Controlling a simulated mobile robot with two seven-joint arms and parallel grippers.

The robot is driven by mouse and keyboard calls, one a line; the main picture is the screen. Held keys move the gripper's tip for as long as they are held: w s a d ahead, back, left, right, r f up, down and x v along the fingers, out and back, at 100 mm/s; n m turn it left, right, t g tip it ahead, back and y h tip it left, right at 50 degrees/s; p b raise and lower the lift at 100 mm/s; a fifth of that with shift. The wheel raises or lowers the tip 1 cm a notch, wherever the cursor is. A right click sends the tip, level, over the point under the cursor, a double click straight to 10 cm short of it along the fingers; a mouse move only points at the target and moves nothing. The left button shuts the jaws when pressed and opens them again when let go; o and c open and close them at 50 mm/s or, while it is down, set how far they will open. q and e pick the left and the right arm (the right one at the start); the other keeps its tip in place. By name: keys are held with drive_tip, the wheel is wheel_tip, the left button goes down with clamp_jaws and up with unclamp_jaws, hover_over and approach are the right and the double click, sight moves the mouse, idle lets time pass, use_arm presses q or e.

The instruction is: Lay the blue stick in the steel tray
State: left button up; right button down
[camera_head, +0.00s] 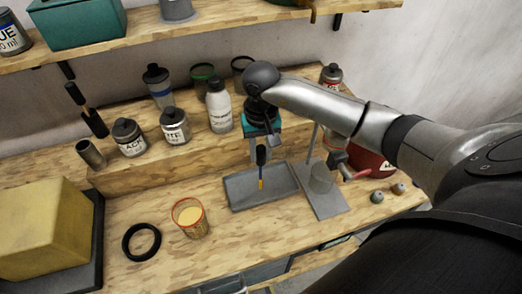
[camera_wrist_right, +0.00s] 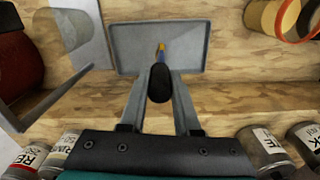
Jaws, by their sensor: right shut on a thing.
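The blue stick (camera_head: 261,172) has a thick black end, a thin blue shaft and a yellow tip. My right gripper (camera_head: 263,151) is shut on it near the black end and holds it roughly upright, yellow tip down, over the steel tray. The stick also shows in the right wrist view (camera_wrist_right: 161,56), its black end towards the camera between the fingers (camera_wrist_right: 160,88). The grey rectangular steel tray (camera_head: 238,203) lies on the wooden bench and looks empty. I cannot tell whether the tip touches the tray floor. My left gripper is out of view.
A stand with a grey plate (camera_head: 328,203) is close right of the tray. An orange-rimmed cup (camera_head: 190,218) and a black ring (camera_head: 142,242) are to its left. Bottles and cans, including a white bottle (camera_head: 219,108), line the raised step behind.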

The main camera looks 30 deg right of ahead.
drive_tip(key=shift+f, duration=0.1)
drive_tip(key=c, duration=0.6)
unclamp_jaws()
wheel_tip(320, 180, up, 12)
drive_tip(key=shift+r+b, duration=0.15)
drive_tip(key=shift+b, duration=0.65)
